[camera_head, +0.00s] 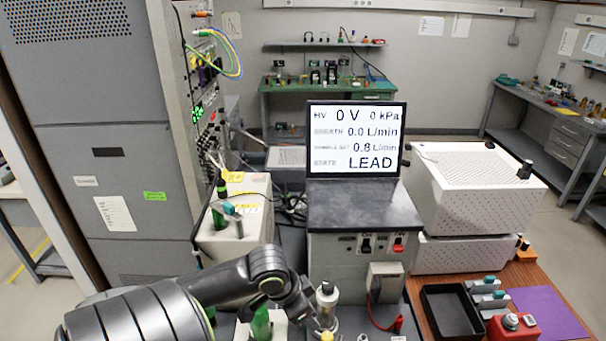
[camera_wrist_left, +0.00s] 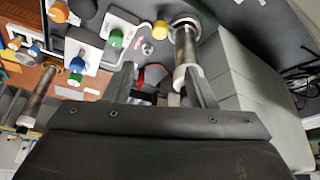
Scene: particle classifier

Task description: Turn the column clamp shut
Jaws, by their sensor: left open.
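A metal column (camera_head: 327,297) stands upright at the front of the bench, beside my left gripper (camera_head: 318,320) in the head view. The column (camera_wrist_left: 186,48) also shows in the left wrist view, rising from a round flange (camera_wrist_left: 184,22). A yellow knob (camera_wrist_left: 160,30) sits beside that flange and is probably the clamp's; it also shows in the head view (camera_head: 327,336). My left gripper (camera_wrist_left: 163,84) is open, with the column's pale end near its right finger. I cannot tell whether they touch. My right gripper is not in view.
A screen (camera_head: 354,139) reads LEAD and 0 V. A grey box with switches (camera_head: 357,248) stands behind the column. White perforated boxes (camera_head: 475,190), a black tray (camera_head: 450,312) and a red box (camera_head: 512,328) are to the right. A green-knobbed valve (camera_wrist_left: 116,38) is near the left finger.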

